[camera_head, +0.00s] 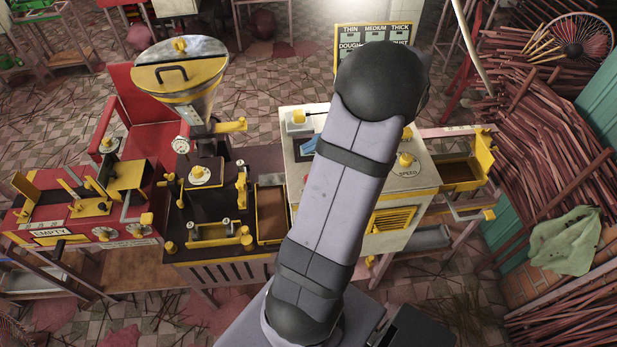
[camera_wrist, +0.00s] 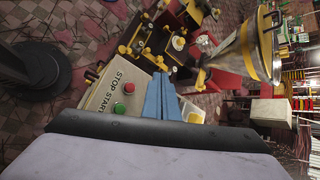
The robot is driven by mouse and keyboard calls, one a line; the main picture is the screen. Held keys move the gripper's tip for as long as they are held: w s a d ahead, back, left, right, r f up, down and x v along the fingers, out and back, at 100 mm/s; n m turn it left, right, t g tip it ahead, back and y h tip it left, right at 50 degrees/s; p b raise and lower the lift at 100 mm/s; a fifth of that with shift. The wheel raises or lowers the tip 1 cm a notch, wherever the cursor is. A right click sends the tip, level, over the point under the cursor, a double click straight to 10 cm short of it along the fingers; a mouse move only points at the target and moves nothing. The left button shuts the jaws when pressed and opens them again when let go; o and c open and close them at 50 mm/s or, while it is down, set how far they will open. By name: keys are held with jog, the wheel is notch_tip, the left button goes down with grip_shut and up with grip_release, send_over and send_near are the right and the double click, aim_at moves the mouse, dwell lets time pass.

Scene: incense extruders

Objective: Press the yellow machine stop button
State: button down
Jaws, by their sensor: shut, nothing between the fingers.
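The machine with the stop and start buttons has a cream top (camera_head: 425,180) and yellow fittings in the head view. A red button (camera_wrist: 129,87) sits by STOP and a green button (camera_wrist: 119,108) by START. My gripper (camera_wrist: 160,77), with blue fingers, is shut and empty, just right of the red button in the picture. It appears apart from the button, though its exact height is unclear. Its fingers (camera_head: 309,145) also show left of my arm in the head view.
A dark machine with a hopper (camera_head: 182,70) stands left of the cream machine, and a red machine (camera_head: 85,215) further left. A yellow SPEED dial (camera_head: 405,160) rises from the cream top. A yellow trough (camera_head: 465,172) and piled sticks (camera_head: 560,130) lie right.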

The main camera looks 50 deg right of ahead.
jog(key=shift+f+b, duration=3.15)
jog(key=shift+f, duration=1.05)
jog(key=shift+f, duration=0.2)
jog(key=shift+f, duration=0.25)
jog(key=shift+f+b, duration=0.5)
jog(key=shift+b, duration=0.1)
jog(key=shift+r, duration=0.1)
jog(key=shift+r+p, duration=0.85)
jog(key=shift+r, duration=0.05)
notch_tip(320, 180, up, 5)
jog(key=p, duration=0.4)
